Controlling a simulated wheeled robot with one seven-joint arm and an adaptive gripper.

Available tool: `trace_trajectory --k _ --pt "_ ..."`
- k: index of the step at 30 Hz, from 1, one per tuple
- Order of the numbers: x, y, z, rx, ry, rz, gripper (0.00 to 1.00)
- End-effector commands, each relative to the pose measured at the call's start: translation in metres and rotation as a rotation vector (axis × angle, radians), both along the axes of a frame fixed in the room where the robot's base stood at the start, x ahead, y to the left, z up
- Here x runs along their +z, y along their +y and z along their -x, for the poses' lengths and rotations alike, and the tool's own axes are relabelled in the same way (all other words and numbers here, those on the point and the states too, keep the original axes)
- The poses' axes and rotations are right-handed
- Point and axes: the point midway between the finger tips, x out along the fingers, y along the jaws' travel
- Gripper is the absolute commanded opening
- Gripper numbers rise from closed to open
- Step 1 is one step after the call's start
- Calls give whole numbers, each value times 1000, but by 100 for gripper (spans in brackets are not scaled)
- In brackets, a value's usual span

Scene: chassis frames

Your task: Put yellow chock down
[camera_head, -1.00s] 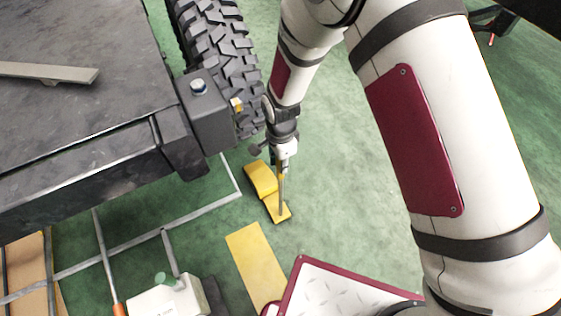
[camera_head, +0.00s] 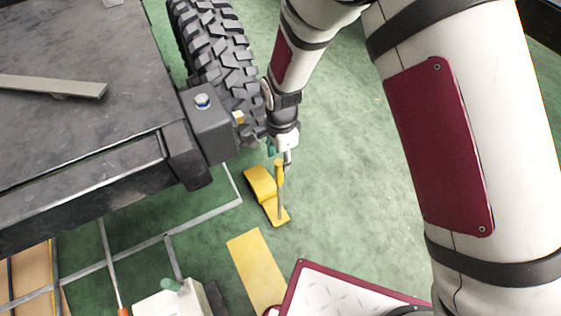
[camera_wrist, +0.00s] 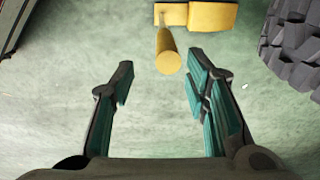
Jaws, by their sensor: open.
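The yellow chock (camera_head: 261,184) rests on the green floor, in front of the big black tire. Its upright rod has a yellow grip (camera_head: 279,171) on top. In the wrist view the chock (camera_wrist: 212,16) lies at the top edge and its round yellow grip (camera_wrist: 168,60) points toward the camera. My gripper (camera_wrist: 164,80) is open, with its teal-padded fingers spread wide and nothing between them. The grip's end is just beyond the fingertips, apart from them. In the head view my gripper (camera_head: 281,152) is just above the grip, its fingers partly hidden.
The black tire (camera_head: 222,60) and dark chassis frame (camera_head: 80,110) stand close on the left. A yellow floor mark (camera_head: 256,270) lies nearer. A white plate with a dark red rim (camera_head: 340,291) is at the bottom. Open green floor (camera_head: 350,180) lies to the right.

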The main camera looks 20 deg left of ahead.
Motion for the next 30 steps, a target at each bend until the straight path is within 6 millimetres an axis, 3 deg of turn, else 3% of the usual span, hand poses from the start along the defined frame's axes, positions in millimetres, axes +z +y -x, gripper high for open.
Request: trace_trajectory --k 1,6,20,23,26,30 --pt "12 0 0 0 -1 -1 42" --pt "33 0 1 0 1 1 42" --pt "46 -4 -1 4 -1 -1 42" --pt "69 -16 -8 24 -3 -4 42" --pt "109 -42 -15 64 -6 -9 42" --pt "173 -91 -14 145 -9 -12 42"
